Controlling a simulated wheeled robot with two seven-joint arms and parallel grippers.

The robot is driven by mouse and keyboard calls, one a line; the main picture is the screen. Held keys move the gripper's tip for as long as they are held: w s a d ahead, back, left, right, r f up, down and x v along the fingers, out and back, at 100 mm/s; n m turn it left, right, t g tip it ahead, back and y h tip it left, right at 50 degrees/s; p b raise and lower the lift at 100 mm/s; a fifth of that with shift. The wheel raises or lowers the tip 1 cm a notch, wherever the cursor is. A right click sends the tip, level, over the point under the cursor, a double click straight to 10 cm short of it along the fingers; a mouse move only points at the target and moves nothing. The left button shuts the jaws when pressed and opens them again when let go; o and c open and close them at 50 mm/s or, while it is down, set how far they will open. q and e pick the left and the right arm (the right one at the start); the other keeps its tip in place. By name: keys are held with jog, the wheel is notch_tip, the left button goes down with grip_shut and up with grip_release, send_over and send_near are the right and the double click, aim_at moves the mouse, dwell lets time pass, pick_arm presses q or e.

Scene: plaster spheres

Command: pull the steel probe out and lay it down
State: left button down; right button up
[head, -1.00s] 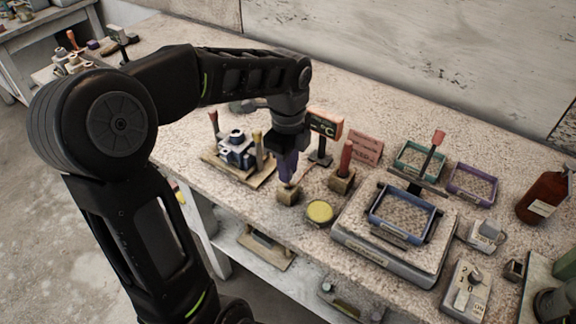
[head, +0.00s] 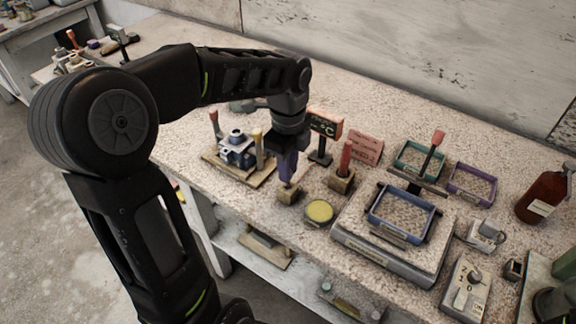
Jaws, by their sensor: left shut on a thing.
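My left gripper (head: 287,168) points straight down over a small wooden block (head: 288,195) near the table's front edge. It is shut on a slim upright thing that stands at the block, which I take to be the steel probe. The fingers cover most of it, so I cannot tell how deep it sits in the block. A small display marked °C (head: 325,124) stands on a post just behind and to the right. My right gripper is not in view.
A red-handled tool stands in another wooden block (head: 342,182) close on the right. A round yellow-topped tin (head: 319,211) is in front. A wooden board (head: 238,172) with blue parts is left. Bare table lies behind the display.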

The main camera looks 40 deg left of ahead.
pick_arm(q)
jog(key=shift+f+b, duration=0.45)
jog(key=shift+f, duration=0.2)
jog(key=c, duration=1.2)
grip_release()
jog(key=shift+c, duration=0.2)
jog(key=shift+r+p, duration=1.75)
jog(key=shift+r, duration=0.25)
